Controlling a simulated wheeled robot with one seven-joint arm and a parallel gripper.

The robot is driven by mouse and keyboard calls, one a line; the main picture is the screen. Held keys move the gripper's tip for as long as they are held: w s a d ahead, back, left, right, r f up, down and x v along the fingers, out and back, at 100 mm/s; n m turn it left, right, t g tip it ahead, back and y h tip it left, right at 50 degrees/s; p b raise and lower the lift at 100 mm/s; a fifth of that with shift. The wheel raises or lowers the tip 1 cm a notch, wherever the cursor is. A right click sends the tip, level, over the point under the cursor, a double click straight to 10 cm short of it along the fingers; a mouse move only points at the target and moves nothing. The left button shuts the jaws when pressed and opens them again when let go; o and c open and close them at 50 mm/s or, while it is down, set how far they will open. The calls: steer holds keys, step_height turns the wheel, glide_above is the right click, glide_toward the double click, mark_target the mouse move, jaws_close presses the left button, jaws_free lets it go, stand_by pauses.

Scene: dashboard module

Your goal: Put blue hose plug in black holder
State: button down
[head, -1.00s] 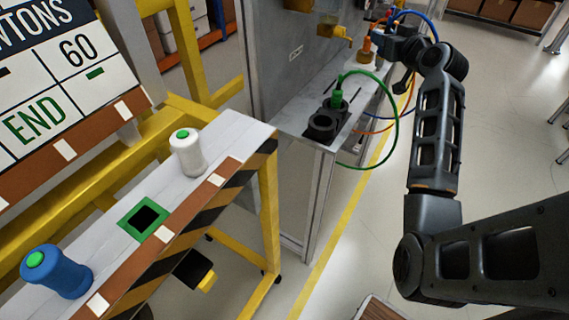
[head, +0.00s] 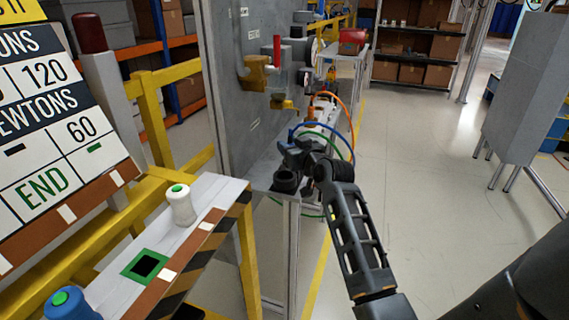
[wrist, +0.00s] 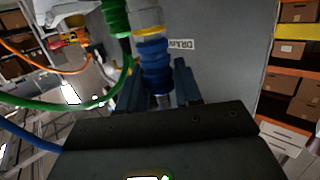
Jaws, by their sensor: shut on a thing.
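My gripper (wrist: 157,88) is shut on the blue hose plug (wrist: 155,62), which stands between the two fingers in the wrist view. In the head view my gripper (head: 298,152) is just above and behind the black holder (head: 286,182), and the plug itself is hard to make out. The holder's near round socket shows at the bench's near end. A green plug (wrist: 116,16) with its green hose is close beside the blue plug in the wrist view. My gripper hides the green plug in the head view.
A grey panel (head: 250,110) rises left of the bench. A white-and-yellow stand (head: 215,195) with a white button post (head: 181,205) is at the near left.

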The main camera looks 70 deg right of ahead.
steer(key=shift+w+a+f, duration=0.15)
steer(key=shift+a+f, duration=0.15)
steer(key=shift+f, duration=0.55)
steer(key=shift+w+a+f, duration=0.1)
steer(key=shift+a+f, duration=0.15)
steer(key=shift+f, duration=0.6)
steer(key=shift+w+a+f, duration=0.15)
steer(key=shift+a+f, duration=0.15)
steer(key=shift+f, duration=0.55)
steer(key=shift+f, duration=0.15)
steer(key=c, duration=0.8)
jaws_free()
steer(key=shift+o, duration=0.2)
